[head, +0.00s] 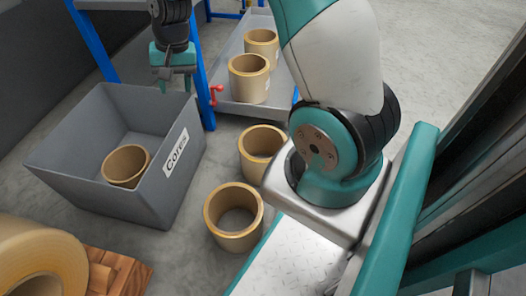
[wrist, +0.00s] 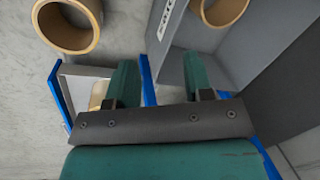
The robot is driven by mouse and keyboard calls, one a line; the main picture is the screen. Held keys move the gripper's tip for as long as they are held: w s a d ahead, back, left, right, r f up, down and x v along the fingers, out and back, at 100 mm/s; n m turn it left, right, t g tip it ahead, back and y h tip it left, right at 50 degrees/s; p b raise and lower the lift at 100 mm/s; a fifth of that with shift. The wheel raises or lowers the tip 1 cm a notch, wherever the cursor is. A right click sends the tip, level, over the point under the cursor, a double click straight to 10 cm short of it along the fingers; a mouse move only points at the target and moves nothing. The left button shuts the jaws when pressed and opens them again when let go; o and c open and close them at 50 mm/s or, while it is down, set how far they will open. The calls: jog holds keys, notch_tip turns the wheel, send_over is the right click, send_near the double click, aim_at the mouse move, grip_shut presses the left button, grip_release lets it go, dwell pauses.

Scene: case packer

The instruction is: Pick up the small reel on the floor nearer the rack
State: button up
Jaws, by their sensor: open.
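Two small tan reels stand upright on the floor right of the grey bin. The one nearer the rack (head: 262,153) is close to the grey tray. The other reel (head: 225,240) is closer to me. One floor reel (wrist: 68,45) shows at the top left in the wrist view; it looks like the one nearer the rack. My gripper (head: 174,72) is open and empty, up at the back of the bin, left of and apart from the floor reels. In the wrist view its teal fingers (wrist: 160,65) are spread with nothing between them.
The grey bin (head: 90,185), with a label on its side, holds one reel (head: 126,166). The rack's blue post (head: 203,90) and grey tray (head: 283,95), bearing two reels, stand behind. A large roll (head: 58,262) lies at bottom left on wood.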

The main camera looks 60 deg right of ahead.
jog(key=w+d+f+m+p, duration=0.1)
jog(key=d+f+m+p, duration=0.1)
jog(key=d+f+m, duration=0.55)
jog(key=m+g+h, duration=0.1)
jog(key=m+h, duration=0.1)
jog(key=m, duration=0.1)
send_over(245, 132)
notch_tip(245, 132, down, 10)
jog(key=f+b, duration=0.1)
jog(key=f, duration=0.2)
jog(key=f+b, duration=0.2)
jog(key=f, duration=0.2)
jog(key=f+b, duration=0.2)
jog(key=f, duration=0.2)
jog(key=shift+w+d+f, duration=0.15)
jog(key=shift+d+f, duration=0.05)
jog(key=shift+d, duration=0.1)
jog(key=f+b, duration=0.1)
jog(key=f, duration=0.1)
jog(key=f+b, duration=0.3)
jog(key=f, duration=0.1)
jog(key=shift+a+f+b, duration=0.1)
jog(key=shift+a+b, duration=0.25)
grip_shut()
jog(key=shift+r, duration=0.2)
